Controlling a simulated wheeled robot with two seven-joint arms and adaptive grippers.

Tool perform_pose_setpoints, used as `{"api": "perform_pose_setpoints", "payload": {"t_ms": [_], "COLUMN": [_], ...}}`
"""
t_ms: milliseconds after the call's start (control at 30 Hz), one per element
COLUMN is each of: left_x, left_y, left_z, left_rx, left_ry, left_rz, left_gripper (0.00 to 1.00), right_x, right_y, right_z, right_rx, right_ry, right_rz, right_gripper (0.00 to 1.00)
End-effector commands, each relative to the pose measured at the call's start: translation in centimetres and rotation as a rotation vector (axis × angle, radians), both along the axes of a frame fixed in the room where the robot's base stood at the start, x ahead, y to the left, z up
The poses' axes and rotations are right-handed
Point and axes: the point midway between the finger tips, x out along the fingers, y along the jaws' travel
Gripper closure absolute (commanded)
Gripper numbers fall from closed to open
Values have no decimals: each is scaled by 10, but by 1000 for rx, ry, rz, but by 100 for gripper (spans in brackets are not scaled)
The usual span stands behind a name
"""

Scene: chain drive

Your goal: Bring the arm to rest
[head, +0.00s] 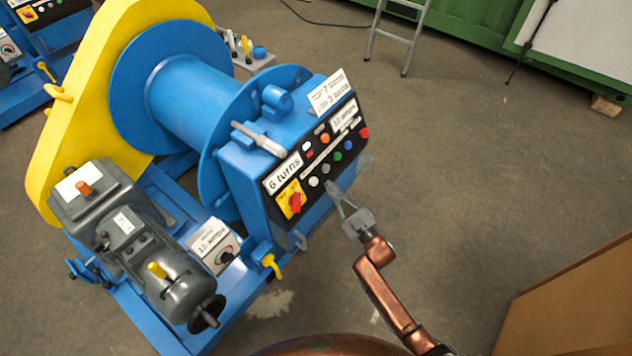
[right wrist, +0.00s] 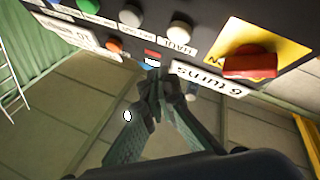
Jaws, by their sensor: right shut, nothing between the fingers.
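My right gripper (head: 341,201) is shut and empty, just in front of the lower edge of the black control panel (head: 322,165) on the blue winch. In the right wrist view its fingertips (right wrist: 160,88) meet below the panel's row of buttons. I cannot tell whether they touch the panel. My copper-coloured right arm (head: 388,290) reaches up from the bottom of the head view. The panel carries a red rotary switch on a yellow plate (head: 292,199), which also shows in the right wrist view (right wrist: 250,62), and a "6 turns" label (head: 284,174). My left gripper is not in view.
The winch has a blue drum (head: 185,95), a yellow chain guard (head: 100,120) and a grey motor (head: 150,255). A ladder (head: 398,38) stands at the back near a green container (head: 470,25). A brown box (head: 575,300) is at lower right. The floor right of the winch is clear.

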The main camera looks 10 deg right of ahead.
Motion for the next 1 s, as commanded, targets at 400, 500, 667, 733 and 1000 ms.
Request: {"api": "perform_pose_setpoints", "payload": {"t_ms": [400, 500, 667, 733, 1000], "left_x": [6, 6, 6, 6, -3], "left_y": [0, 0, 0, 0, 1], "left_z": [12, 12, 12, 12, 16], "left_rx": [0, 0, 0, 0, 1], "left_ry": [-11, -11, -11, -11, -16], "left_rz": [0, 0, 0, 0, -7], "left_gripper": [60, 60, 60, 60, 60], "right_x": [-13, -13, -13, -13, -30], "right_y": [-10, -10, -10, -10, -39], "right_z": [7, 7, 7, 6, -87], "right_rx": [2, 1, 1, 1, -5], "right_ry": [1, 0, 0, 3, 239], "right_rz": [1, 0, 0, -1, -79], "right_gripper": [100, 100, 100, 100, 100]}}
